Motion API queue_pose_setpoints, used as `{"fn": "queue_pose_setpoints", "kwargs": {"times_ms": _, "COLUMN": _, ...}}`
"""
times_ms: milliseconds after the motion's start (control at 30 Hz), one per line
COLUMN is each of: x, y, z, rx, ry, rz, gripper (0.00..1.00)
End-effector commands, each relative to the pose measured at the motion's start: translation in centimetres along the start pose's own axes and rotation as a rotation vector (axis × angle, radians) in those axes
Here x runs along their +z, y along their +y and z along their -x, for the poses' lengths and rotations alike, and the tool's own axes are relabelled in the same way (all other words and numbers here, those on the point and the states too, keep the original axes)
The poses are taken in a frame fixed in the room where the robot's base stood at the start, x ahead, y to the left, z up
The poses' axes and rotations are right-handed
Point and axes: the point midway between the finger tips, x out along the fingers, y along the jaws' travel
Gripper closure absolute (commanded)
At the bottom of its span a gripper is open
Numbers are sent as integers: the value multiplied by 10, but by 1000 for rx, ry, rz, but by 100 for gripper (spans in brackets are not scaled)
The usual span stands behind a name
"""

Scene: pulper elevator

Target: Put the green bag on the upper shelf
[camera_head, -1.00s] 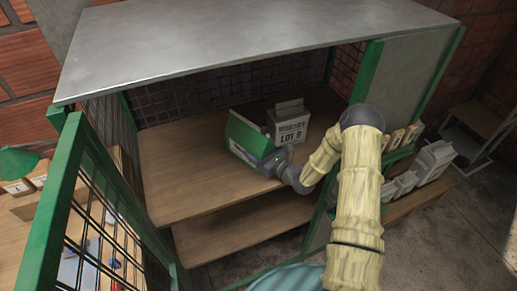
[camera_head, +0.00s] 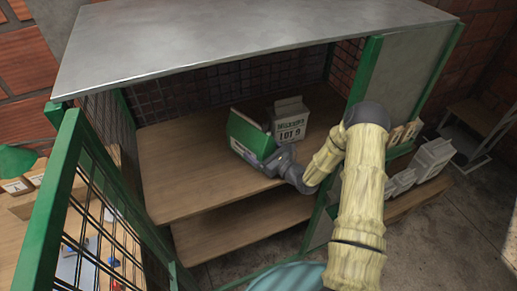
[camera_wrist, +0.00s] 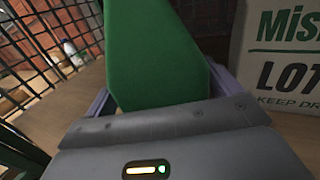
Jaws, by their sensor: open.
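The green bag (camera_head: 252,133), green with a pale lower part, sits tilted on the upper shelf (camera_head: 185,178), at the left of a pale box-like bag. My gripper (camera_head: 266,158) is at the bag's near right side, low over the shelf. In the wrist view, the green bag (camera_wrist: 150,55) fills the middle, between two purplish fingers (camera_wrist: 160,92). The fingers are open around it; whether either touches it cannot be told. The bag's lower part is hidden behind the gripper body in the wrist view.
A pale bag marked LOT 9 (camera_head: 289,120) stands close right of the green bag. A metal top (camera_head: 250,45) overhangs the shelf. A green post (camera_head: 366,75) stands right, a mesh gate (camera_head: 45,215) left. The lower shelf (camera_head: 235,225) is empty where visible.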

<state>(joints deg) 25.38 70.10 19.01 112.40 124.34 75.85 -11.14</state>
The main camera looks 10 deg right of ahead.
Motion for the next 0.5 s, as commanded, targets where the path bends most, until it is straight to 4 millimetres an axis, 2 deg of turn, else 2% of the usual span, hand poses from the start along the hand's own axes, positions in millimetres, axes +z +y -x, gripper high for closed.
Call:
{"fn": "queue_pose_setpoints", "kwargs": {"times_ms": 400, "x": -4, "y": -1, "z": 81, "rx": -5, "ry": 1, "rz": -1, "gripper": 10}}
{"fn": "queue_pose_setpoints", "kwargs": {"times_ms": 500, "x": -3, "y": -1, "z": 96, "rx": -4, "ry": 0, "rz": 0, "gripper": 10}}
